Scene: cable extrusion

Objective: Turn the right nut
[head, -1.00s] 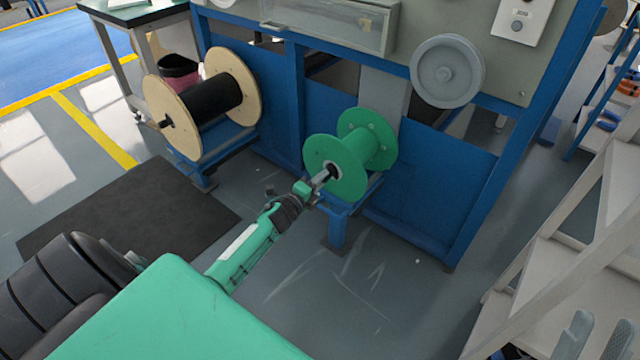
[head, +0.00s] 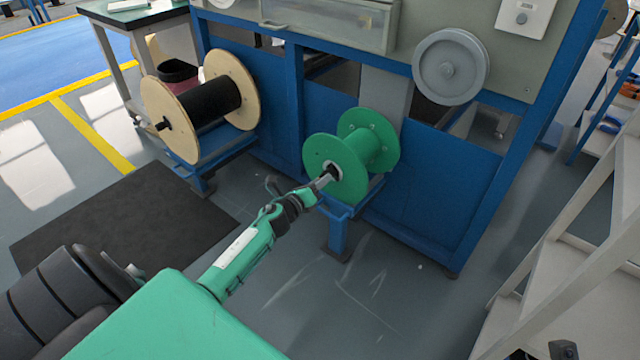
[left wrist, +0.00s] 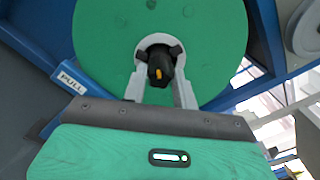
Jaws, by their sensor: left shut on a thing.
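The right nut (left wrist: 161,66) is a dark piece with a yellow mark at the hub of the green spool (head: 372,150). In the head view my left gripper (head: 327,178) reaches the near face of this spool and covers most of the nut. In the left wrist view its two pale fingers stand on either side of the nut, and it is shut on it. The green spool (left wrist: 100,40) fills the upper part of that view, behind the fingers.
A wooden spool with black cable (head: 210,104) sits on a blue stand at the left. The blue machine frame (head: 440,180) stands behind the green spool. White stairs (head: 560,230) rise at the right. The floor (head: 370,290) in front is clear.

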